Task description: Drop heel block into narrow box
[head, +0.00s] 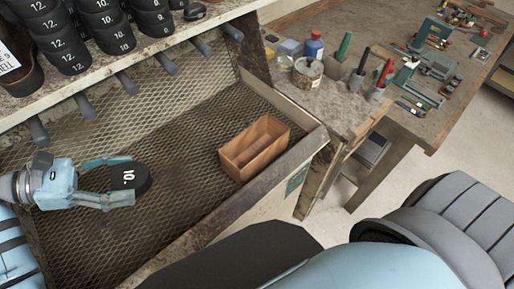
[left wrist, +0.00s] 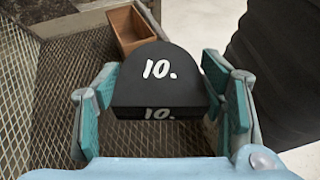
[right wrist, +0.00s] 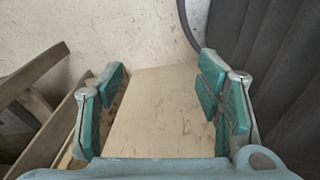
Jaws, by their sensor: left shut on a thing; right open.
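A black heel block (head: 130,181) marked "10." is between the fingers of my left gripper (head: 118,182), which is shut on it above the mesh tray. The heel block also shows large in the left wrist view (left wrist: 157,80), its rounded end pointing away from me. The narrow box (head: 254,147) is brown, open at the top, with a divider along its inside. It sits on the mesh at the right, apart from the block. The box also shows behind the block in the left wrist view (left wrist: 133,28). My right gripper (right wrist: 163,105) is open and empty.
The mesh tray (head: 185,120) has free room between block and box, and a raised edge (head: 225,205) at the front. Pegs (head: 127,82) jut out under a shelf of stacked black blocks (head: 103,22). A workbench (head: 400,110) with tools and bottles stands at the right.

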